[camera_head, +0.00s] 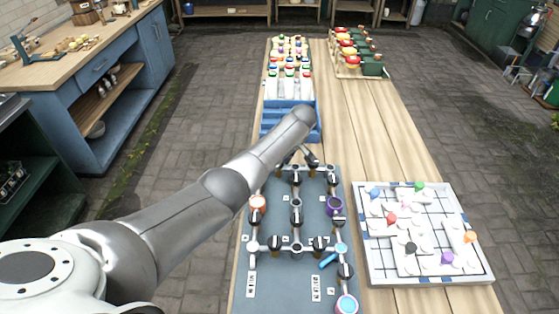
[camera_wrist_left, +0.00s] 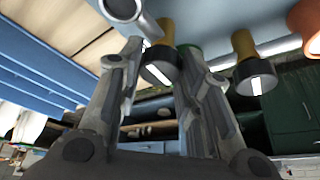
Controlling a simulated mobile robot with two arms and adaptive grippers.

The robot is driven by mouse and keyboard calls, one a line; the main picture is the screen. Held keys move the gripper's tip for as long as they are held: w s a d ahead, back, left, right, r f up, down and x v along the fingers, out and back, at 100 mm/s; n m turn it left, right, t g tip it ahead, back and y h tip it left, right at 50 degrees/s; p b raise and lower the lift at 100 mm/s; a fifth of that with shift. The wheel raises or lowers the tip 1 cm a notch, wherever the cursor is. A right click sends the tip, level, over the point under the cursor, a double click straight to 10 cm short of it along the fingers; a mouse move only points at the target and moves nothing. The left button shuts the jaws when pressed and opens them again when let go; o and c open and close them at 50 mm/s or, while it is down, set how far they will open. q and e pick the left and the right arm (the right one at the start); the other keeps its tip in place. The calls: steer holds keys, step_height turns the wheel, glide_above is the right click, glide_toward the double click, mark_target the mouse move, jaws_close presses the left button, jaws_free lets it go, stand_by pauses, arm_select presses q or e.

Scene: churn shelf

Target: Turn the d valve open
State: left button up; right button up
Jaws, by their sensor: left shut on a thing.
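A blue-grey board (camera_head: 269,275) with grey pipes, black-handled valves and small white labels lies on the wooden table. The labels are too small to read, so I cannot tell which valve is d. My left gripper (camera_head: 309,160) reaches over the board's far edge. In the left wrist view my left gripper (camera_wrist_left: 160,52) has its fingers on either side of a black valve handle (camera_wrist_left: 158,72) with a white mark and a brass-coloured stem, and is shut on it. The arm hides the board's far left part. My right gripper is not in view.
A white board (camera_head: 374,273) with coloured pieces lies to the right. A blue crate (camera_head: 270,124) with white bottles stands behind the valve board. A rack (camera_head: 363,73) with red and green items is at the far right. Bare table lies between the rack and white board.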

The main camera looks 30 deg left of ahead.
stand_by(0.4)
arm_select(q)
steer(key=o, duration=1)
steer(key=shift+a, duration=0.1)
steer(key=v, duration=1.2)
